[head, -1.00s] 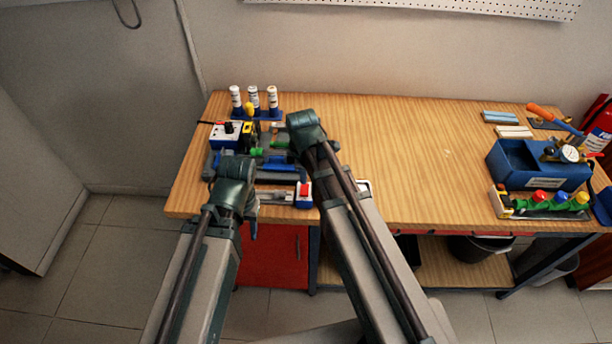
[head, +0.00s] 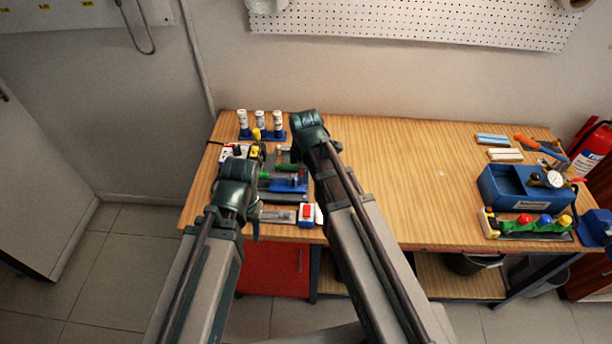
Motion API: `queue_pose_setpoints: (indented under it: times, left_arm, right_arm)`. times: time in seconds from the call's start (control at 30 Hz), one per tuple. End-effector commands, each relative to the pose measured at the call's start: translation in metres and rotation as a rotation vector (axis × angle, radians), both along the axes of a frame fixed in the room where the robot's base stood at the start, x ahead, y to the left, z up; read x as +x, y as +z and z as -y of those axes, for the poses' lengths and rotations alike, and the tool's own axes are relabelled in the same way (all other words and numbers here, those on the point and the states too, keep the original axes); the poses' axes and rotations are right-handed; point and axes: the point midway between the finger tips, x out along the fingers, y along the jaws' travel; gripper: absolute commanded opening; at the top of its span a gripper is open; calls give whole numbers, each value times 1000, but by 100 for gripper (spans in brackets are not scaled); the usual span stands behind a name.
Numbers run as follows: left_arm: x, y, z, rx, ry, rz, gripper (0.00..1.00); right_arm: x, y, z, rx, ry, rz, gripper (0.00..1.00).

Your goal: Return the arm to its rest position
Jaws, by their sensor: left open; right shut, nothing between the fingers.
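My two arms reach up from the bottom of the head view over the workbench (head: 420,190). My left arm ends at a dark green joint above the bench's left front part. My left gripper (head: 254,226) is mostly hidden by that joint; only a small dark part shows beside it, and it is open. My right arm reaches further, to a dark green joint right of the blue stand. My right gripper (head: 312,158) is mostly hidden by its own arm and is shut, with nothing seen in it.
Three white bottles stand on a blue stand (head: 273,136). Tools and a red-and-white block (head: 307,214) lie close to my arms. A blue box with a gauge (head: 512,193) and a row of coloured knobs (head: 535,224) are at the right. The bench's middle is clear.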

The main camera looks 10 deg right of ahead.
Motion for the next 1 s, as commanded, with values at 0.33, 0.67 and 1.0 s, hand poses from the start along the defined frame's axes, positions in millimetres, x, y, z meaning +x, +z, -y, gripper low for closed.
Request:
queue_pose_setpoints:
  times: [0.33, 0.67, 1.0]
  left_arm:
    - [0, -2, 0, 0, 0, 0, 50]
    - [0, -60, 0, 1, -6, 0, 50]
    - [0, -100, 0, 3, -13, 0, 50]
  right_arm:
    - [-1, -2, -1, 1, -5, -1, 0]
    - [-77, -61, -40, 10, -444, -50, 0]
    - [-145, -101, -63, -20, -915, -64, 0]
